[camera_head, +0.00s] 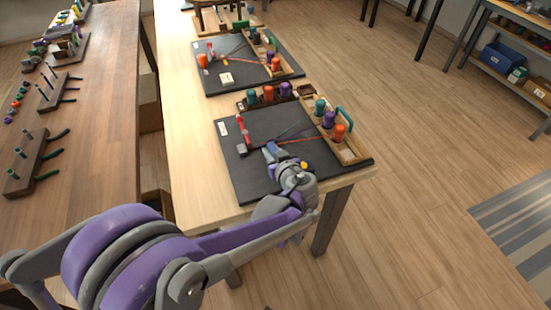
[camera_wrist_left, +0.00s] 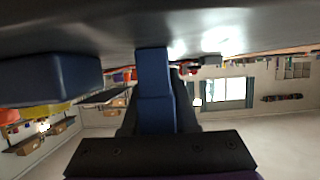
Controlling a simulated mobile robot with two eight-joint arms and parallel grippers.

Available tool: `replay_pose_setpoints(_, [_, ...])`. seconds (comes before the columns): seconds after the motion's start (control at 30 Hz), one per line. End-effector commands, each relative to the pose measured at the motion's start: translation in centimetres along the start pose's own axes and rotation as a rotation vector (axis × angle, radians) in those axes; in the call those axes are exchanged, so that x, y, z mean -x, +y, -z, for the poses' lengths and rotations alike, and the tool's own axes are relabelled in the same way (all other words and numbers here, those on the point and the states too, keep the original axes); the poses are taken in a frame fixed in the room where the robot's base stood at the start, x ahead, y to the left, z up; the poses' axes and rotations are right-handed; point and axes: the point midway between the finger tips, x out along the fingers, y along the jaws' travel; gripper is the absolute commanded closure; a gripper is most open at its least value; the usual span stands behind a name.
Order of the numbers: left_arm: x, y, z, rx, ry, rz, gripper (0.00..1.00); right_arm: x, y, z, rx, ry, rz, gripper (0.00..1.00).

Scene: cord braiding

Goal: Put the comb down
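My left gripper (camera_head: 275,152) is low over the near black mat (camera_head: 241,169), near its front part. Red and dark cords run across the mat to a wooden rack (camera_head: 350,152) holding teal, purple and orange spools (camera_head: 329,120). A curved teal piece (camera_head: 345,118) stands by the rack. My right gripper is out of view.
A red-topped post (camera_head: 242,129) stands at the mat's left, near a white card (camera_head: 223,128). A second spool rack (camera_head: 268,94) lies behind the mat. A further black mat (camera_head: 222,78) has similar gear. Bare table (camera_head: 190,138) lies to the left.

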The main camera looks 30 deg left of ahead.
Motion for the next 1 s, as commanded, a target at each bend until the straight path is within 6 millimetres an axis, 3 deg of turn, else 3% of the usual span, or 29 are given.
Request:
replay_pose_setpoints(0.47, [0.1, 0.0, 0.2, 0.000, 0.000, 0.000, 1.00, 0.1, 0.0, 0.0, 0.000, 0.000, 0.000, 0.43])
replay_pose_setpoints(1.0, [3.5, 0.0, 8.5, 0.001, 0.000, 0.000, 1.00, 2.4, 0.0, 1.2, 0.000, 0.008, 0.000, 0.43])
